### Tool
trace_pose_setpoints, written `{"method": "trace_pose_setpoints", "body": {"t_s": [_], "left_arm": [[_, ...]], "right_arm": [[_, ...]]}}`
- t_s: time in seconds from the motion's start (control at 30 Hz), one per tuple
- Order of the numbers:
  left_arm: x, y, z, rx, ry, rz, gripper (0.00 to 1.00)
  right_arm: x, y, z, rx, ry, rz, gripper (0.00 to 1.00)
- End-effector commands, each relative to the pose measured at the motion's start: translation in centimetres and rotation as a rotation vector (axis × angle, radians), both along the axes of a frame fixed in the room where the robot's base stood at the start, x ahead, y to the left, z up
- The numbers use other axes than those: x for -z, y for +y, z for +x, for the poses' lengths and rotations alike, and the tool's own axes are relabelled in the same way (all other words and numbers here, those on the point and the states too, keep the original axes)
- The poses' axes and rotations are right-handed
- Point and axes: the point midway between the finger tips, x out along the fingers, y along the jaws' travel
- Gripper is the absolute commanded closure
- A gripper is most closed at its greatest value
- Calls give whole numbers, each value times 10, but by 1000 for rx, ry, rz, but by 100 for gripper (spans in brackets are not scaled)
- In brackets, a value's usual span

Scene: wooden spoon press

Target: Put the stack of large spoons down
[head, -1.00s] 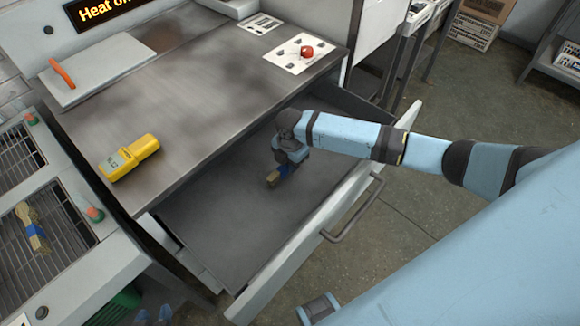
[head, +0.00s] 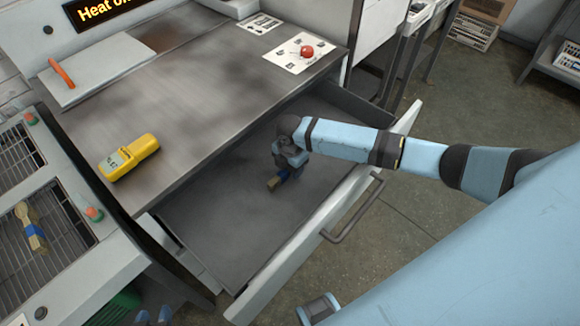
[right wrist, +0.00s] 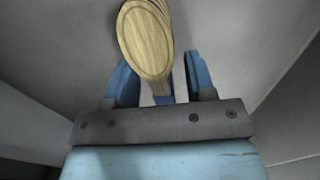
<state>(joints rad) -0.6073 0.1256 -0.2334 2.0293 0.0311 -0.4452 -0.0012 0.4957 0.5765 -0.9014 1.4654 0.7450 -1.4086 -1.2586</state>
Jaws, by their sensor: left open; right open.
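The stack of large spoons (head: 274,183), pale wood with a blue band, lies in the open drawer below my right gripper (head: 285,171). In the right wrist view the stack's rounded wooden end (right wrist: 145,42) points up the picture, and the blue band shows between the fingers. My right gripper (right wrist: 160,82) has its blue fingers apart, with a gap on each side of the stack. My left gripper (head: 153,315) shows only as two separated blue tips at the bottom edge of the head view.
The drawer (head: 215,225) has a bare floor around the stack and a handle (head: 352,210) on its front. A banded wooden bundle (head: 32,232) lies on the rack at left. A yellow meter (head: 129,157) and a sheet with a red knob (head: 306,51) are on the worktop.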

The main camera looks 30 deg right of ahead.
Motion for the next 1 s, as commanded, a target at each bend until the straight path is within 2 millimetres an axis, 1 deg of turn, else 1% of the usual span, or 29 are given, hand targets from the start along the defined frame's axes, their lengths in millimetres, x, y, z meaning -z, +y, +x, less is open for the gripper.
{"method": "trace_pose_setpoints", "body": {"t_s": [0.17, 0.4, 0.53, 0.7, 1.0], "left_arm": [[-4, 0, 0, 1, -2, 1, 57], [-6, 0, 0, 4, -7, 4, 57], [-6, 0, -1, 4, -8, 7, 57], [-6, 1, -1, 6, -8, 10, 57], [-7, 1, -1, 6, -7, 10, 57]], "right_arm": [[-29, -1, 1, 0, -4, -1, 50], [-82, -1, 1, 0, -4, 1, 50], [-103, 0, 1, 0, -2, 1, 50], [-117, 0, 0, 1, -1, 0, 50], [-120, 0, 0, 1, 0, 0, 50]]}}
